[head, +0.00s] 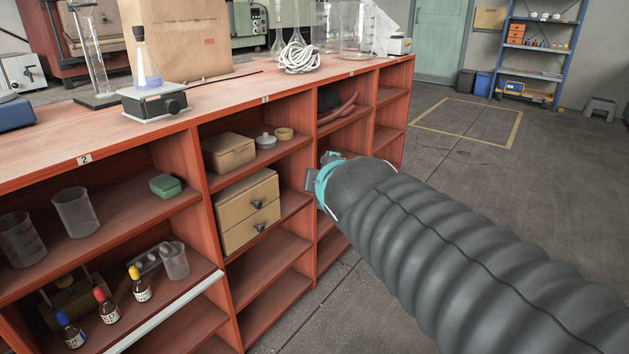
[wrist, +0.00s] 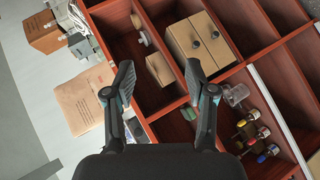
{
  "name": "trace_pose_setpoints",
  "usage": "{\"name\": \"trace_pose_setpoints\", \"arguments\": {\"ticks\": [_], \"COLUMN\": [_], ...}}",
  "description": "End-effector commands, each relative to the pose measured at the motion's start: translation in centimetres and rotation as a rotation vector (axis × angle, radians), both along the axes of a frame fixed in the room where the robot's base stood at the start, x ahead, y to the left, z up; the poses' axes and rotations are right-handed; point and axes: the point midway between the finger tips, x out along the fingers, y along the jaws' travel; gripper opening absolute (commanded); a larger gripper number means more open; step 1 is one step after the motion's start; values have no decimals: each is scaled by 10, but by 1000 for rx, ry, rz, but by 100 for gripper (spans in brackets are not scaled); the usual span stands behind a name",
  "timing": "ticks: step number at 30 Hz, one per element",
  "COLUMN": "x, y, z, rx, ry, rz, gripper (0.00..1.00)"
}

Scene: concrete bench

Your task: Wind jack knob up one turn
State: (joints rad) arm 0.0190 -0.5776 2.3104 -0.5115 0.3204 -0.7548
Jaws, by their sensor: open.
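The lab jack (head: 155,103) stands near the front edge of the bench top, left of centre in the head view. Its dark knob (head: 173,106) faces the front right. A conical flask (head: 147,66) with some blue liquid stands upright on its plate. My gripper (wrist: 158,82) is open, with nothing between its two dark fingers in the wrist view. In the head view it is well to the right of the jack, in front of the shelves, its fingers mostly hidden by my arm.
Coiled white rope (head: 298,57) lies farther right. The shelves below hold a drawer box (head: 250,213), bottles and beakers. Open floor lies right.

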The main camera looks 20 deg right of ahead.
Motion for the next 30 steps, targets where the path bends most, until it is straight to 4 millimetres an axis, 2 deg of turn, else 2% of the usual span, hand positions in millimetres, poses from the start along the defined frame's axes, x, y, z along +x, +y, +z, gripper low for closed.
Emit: {"name": "trace_pose_setpoints", "arguments": {"ticks": [6, 17, 20, 23, 28, 29, 30], "x": [-11, -13, -20, -41, -96, -106, -117], "y": [-1, -1, -2, 0, 14, 17, 22], "z": [-10, -13, -21, -44, -99, -107, -117], "rx": [98, 114, 165, 322, 689, 746, 811], "ry": [32, 38, 57, 115, 273, 300, 333], "rz": [-58, -67, -99, -200, -466, -512, -568], "gripper": [56, 56, 56, 56, 56, 53, 43]}}
